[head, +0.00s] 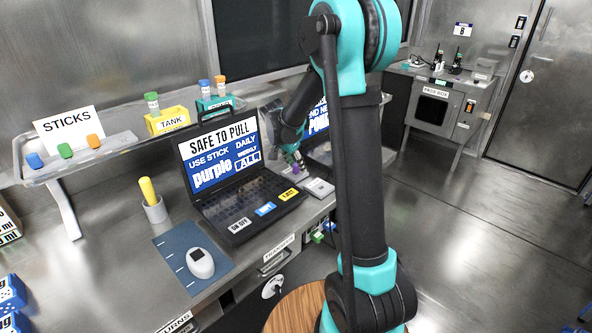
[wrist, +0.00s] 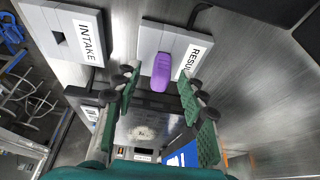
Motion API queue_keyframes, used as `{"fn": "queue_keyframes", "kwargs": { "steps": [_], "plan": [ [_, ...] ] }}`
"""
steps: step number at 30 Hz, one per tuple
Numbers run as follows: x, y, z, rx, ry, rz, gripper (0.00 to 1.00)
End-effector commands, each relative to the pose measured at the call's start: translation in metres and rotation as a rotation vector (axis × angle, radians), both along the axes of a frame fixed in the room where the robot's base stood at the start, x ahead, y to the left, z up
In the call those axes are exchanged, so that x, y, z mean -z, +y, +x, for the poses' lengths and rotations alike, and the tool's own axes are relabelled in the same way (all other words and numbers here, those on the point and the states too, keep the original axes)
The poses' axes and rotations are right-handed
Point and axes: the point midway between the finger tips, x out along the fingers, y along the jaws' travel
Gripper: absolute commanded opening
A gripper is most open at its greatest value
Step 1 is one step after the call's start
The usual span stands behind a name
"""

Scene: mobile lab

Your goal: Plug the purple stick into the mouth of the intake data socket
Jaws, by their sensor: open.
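The purple stick (wrist: 161,73) is in the middle of the wrist view, at the front of a pale box with a partly hidden label starting "RESU" (wrist: 176,43). It seems to stick out of that box; how deep it sits I cannot tell. My gripper (wrist: 160,84) is open, with its green fingers on both sides of the stick and visible gaps between. The intake data socket (wrist: 88,62), a pale box labelled INTAKE, is at the upper left with a dark mouth (wrist: 58,38). In the head view my gripper (head: 293,159) is low behind the laptop's right side.
An open laptop (head: 225,190) reads "SAFE TO PULL". A second laptop screen (head: 318,118) is partly hidden behind my arm. A shelf labelled STICKS (head: 112,147) holds blue, green and orange sticks.

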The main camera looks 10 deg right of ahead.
Motion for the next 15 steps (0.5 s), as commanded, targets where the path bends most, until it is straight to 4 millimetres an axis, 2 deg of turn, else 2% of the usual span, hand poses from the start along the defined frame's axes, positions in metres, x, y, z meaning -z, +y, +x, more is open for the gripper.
{"fn": "queue_keyframes", "kwargs": {
  "steps": [7, 15],
  "plan": [
    [0.0013, -0.0003, 0.0001, 0.0, 0.0, 0.0, 0.4],
    [0.0011, -0.0002, 0.0001, 0.0, 0.0, 0.0, 0.07]
  ]
}}
